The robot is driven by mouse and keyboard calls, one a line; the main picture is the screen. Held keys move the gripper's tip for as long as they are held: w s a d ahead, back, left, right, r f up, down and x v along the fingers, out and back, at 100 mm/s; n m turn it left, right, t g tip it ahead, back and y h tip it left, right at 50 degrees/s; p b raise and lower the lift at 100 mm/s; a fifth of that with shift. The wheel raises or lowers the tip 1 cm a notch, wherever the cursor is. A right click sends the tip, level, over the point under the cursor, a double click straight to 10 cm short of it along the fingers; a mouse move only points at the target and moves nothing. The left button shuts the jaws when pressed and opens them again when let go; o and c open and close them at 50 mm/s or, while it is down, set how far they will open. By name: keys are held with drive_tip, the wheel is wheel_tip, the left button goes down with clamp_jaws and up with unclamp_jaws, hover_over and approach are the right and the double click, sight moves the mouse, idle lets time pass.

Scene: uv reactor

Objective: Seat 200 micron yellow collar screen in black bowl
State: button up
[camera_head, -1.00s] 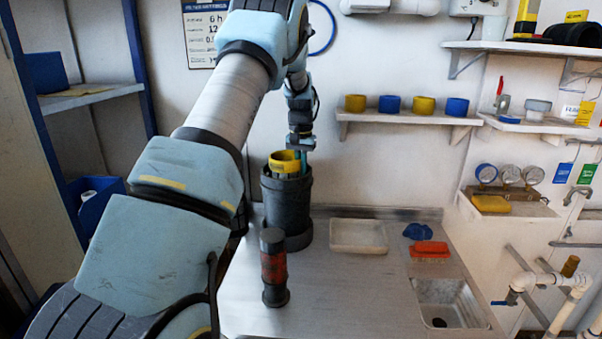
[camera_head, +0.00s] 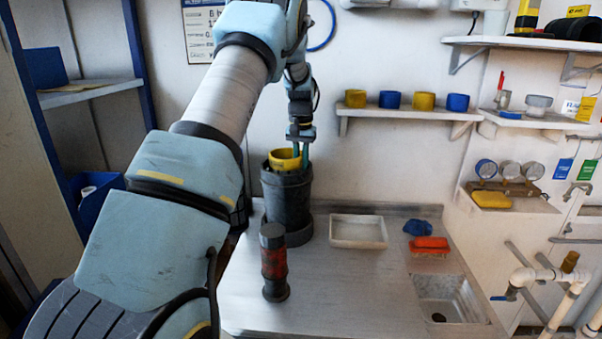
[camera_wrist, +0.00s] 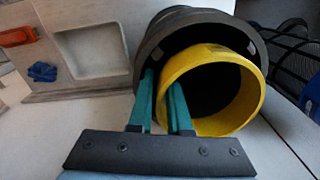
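The yellow collar screen (camera_head: 284,160) sits in the mouth of the black bowl (camera_head: 287,203), with its upper part above the rim. In the wrist view the yellow ring (camera_wrist: 254,105) lies off-centre inside the dark rim (camera_wrist: 150,50), toward the lower right. I cannot tell whether it rests level or how deep it sits. My gripper (camera_head: 301,158) is above the right side of the bowl, fingers pointing down. Its two green fingers (camera_wrist: 160,105) are apart, on either side of the ring's near wall, with gaps visible. The size marking is not readable.
A dark and red cylinder (camera_head: 274,264) stands in front of the bowl. A white tray (camera_head: 358,246), a blue item (camera_head: 417,228), a red brush (camera_head: 430,243) and a sink (camera_head: 446,299) are to the right. Yellow and blue collars (camera_head: 424,101) stand on the wall shelf (camera_head: 400,114).

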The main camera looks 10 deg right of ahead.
wheel_tip(320, 180, up, 9)
drive_tip(key=shift+r+b, duration=0.2)
drive_tip(key=shift+b, duration=0.85)
drive_tip(key=shift+r, duration=0.3)
drive_tip(key=s+a+f+n, duration=0.2)
drive_tip(key=s+a+f, duration=0.2)
drive_tip(key=s+a, duration=0.7)
drive_tip(key=s+a+f+n, duration=0.1)
drive_tip(key=s+a+f, duration=0.2)
drive_tip(key=s, duration=0.6)
drive_tip(key=s+a+f+n+t, duration=0.1)
drive_tip(key=s+a+f, duration=0.3)
drive_tip(key=s, duration=0.5)
drive_tip(key=shift+s+a+t, duration=0.3)
drive_tip(key=shift+s+a, duration=0.05)
drive_tip(key=shift+a, duration=0.75)
